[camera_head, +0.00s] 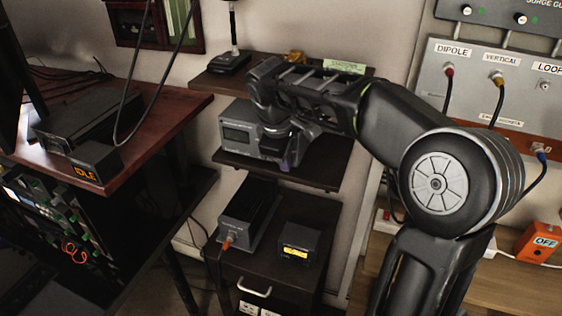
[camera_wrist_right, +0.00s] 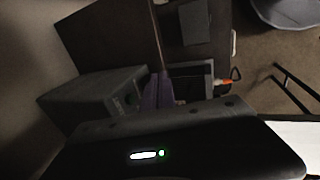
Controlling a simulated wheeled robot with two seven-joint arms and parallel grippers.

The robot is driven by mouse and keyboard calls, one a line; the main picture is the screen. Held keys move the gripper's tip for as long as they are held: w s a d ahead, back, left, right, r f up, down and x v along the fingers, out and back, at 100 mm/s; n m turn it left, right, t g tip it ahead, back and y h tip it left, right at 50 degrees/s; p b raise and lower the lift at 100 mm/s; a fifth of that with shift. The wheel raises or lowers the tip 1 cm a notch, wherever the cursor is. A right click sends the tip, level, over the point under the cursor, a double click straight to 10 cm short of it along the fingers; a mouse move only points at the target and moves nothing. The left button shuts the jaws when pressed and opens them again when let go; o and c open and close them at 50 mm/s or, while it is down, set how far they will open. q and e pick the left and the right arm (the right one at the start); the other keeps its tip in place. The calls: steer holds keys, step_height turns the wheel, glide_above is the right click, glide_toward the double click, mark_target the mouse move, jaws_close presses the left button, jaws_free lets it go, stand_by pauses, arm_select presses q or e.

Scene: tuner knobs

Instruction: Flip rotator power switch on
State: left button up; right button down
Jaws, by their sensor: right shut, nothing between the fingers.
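A grey box (camera_head: 243,131) with a dark display stands on the middle wall shelf. I cannot read a rotator label or make out a power switch on it. My right gripper (camera_head: 285,162) reaches in from the right and points down in front of the box's right part, hiding it. Its purple fingers are shut and empty. In the right wrist view the purple fingers (camera_wrist_right: 158,91) show beside a grey box (camera_wrist_right: 95,98), apparently the same one. Whether they touch it I cannot tell. My left gripper is out of view.
Below stand a dark box with an orange plug (camera_head: 246,212) and a small yellow-display box (camera_head: 299,243) on a cabinet. An "IDLE" box (camera_head: 95,163) sits on the left desk. An orange "OFF" box (camera_head: 537,243) and a labelled cable panel (camera_head: 480,85) are at right.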

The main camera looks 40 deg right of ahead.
stand_by(0.3)
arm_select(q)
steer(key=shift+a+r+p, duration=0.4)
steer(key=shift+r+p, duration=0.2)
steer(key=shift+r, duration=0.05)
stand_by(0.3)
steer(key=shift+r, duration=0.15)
